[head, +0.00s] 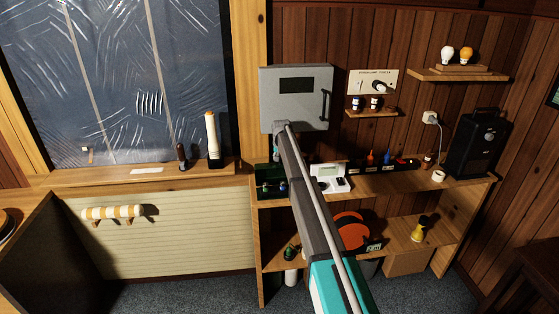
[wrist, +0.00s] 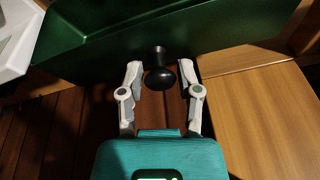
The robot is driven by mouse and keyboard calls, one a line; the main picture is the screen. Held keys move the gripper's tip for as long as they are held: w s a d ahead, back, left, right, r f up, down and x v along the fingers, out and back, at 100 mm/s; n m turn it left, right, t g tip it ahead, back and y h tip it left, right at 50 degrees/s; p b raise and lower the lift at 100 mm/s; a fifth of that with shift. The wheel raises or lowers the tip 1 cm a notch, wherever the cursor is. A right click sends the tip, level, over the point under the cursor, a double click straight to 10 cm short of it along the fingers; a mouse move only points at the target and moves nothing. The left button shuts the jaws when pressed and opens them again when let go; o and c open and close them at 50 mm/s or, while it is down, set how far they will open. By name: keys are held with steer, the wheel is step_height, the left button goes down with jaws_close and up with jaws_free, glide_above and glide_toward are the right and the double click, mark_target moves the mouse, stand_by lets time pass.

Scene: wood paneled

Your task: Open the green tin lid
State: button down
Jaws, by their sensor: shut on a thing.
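The green tin (head: 263,173) stands at the left end of the wooden bench in the head view, partly hidden by my arm. In the wrist view its glossy dark green surface (wrist: 95,45) fills the top, with a black rounded knob (wrist: 158,75) standing out from it. My gripper (wrist: 160,66) has a pale finger on each side of the knob and is shut on it. In the head view my arm hides the gripper. I cannot tell whether the lid is raised at all.
A white device (head: 329,178) stands right of the tin. A grey cabinet (head: 296,98) hangs above it. The bench (head: 380,184) also carries small coloured bottles, a cup (head: 438,176) and a black box (head: 480,145). In the wrist view bare wood (wrist: 255,110) lies at right.

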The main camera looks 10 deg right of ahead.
steer(key=shift+w, duration=0.2)
steer(key=shift+c, duration=1.5)
jaws_free()
steer(key=shift+s, duration=0.1)
steer(key=shift+s, duration=0.15)
